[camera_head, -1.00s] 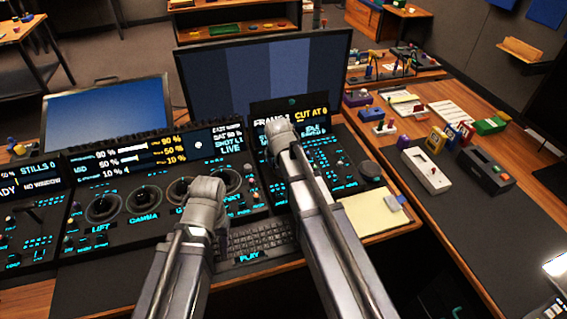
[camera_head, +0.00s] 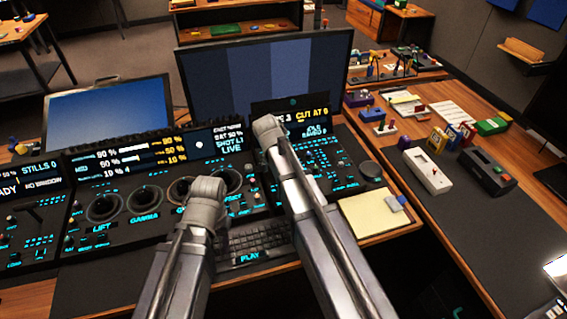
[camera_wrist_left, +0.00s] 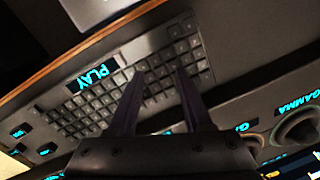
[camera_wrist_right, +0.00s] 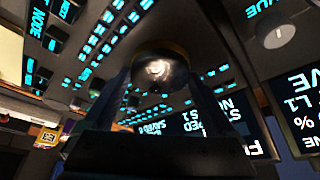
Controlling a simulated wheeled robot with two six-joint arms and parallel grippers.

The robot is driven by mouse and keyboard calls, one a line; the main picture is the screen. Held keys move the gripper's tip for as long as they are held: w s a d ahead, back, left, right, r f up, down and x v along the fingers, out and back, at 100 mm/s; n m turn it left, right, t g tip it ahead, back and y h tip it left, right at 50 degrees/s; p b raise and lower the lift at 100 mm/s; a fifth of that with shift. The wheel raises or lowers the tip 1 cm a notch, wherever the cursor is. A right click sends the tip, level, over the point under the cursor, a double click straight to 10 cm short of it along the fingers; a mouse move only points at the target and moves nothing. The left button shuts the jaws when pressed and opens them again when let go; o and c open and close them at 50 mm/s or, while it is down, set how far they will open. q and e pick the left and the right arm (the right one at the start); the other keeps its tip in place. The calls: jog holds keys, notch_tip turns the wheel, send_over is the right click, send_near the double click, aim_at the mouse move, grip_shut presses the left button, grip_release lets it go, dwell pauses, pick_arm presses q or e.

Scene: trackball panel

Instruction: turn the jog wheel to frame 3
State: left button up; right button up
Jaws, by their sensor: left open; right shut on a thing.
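The jog wheel (camera_wrist_right: 158,68), a dark round knob with a shiny middle, sits between the fingers of my right gripper (camera_wrist_right: 155,85) in the right wrist view. That gripper is shut on it. In the head view my right wrist hides the wheel and partly covers the frame readout (camera_head: 291,117), where a 3 shows beside "CUT AT 6". My left gripper (camera_wrist_left: 157,85) is open and empty above the keyboard (camera_wrist_left: 150,75). Its fingers are hidden in the head view.
Several dials (camera_head: 103,207) line the panel at left. A dark round disc (camera_head: 370,172) and a yellow notepad (camera_head: 375,215) lie right of my right arm. Monitors (camera_head: 265,75) stand behind. The right-hand table holds small boxes (camera_head: 428,172).

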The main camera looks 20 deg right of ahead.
jog(key=o, duration=1)
jog(key=shift+o, duration=0.2)
pick_arm(q)
jog(key=shift+r, duration=0.1)
pick_arm(e)
jog(key=shift+r, duration=0.1)
jog(key=p+v, duration=0.7)
jog(key=shift+s+a+r, duration=0.1)
jog(key=shift+r, duration=0.25)
pick_arm(q)
notch_tip(320, 180, up, 7)
